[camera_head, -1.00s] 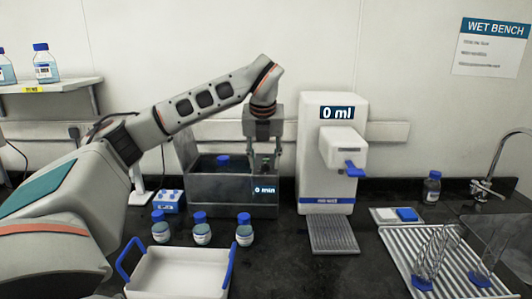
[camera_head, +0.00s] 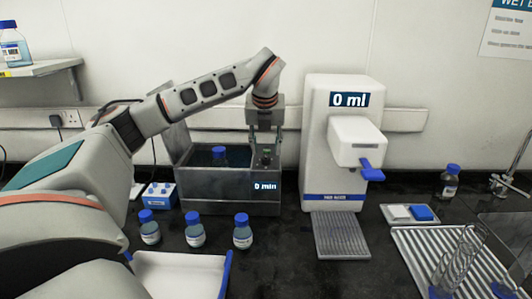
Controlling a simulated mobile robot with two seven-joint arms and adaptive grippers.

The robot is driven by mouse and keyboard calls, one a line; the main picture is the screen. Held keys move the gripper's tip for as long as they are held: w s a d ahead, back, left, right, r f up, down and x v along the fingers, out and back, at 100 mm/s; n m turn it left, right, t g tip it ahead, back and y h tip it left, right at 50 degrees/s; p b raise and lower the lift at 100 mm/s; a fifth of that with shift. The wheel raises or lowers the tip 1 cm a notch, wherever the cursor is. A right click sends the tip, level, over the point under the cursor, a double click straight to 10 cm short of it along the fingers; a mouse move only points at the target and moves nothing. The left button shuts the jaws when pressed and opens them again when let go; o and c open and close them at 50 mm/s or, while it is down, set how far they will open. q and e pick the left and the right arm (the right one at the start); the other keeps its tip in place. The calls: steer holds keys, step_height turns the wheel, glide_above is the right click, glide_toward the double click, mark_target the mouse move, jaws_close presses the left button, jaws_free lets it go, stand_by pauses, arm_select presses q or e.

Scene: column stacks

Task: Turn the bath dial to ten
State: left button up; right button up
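The water bath (camera_head: 225,194) is a grey, box-like tank left of the dispenser. Its front display (camera_head: 265,186) reads 0 min. A blue-capped bottle (camera_head: 219,153) stands in it. A small dark knob with a green mark (camera_head: 266,153) sits at the bath's right end, seemingly the dial; the gripper partly hides it. My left gripper (camera_head: 266,148) points down over this right end, its fingers apart on either side of the knob. I cannot tell whether they touch it. My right gripper is not in view.
A white dispenser (camera_head: 318,150) reading 0 ml stands close right of the bath. Three blue-capped bottles (camera_head: 195,234) stand in front, behind a white tray (camera_head: 185,275). A blue rack (camera_head: 160,195) is left of the bath. A ribbed drainer (camera_head: 420,255) with glassware lies at right.

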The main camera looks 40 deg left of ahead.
mark_target(266, 155)
arm_select(q)
steer(key=shift+x, duration=1.65)
steer(key=shift+c, duration=0.4)
jaws_close()
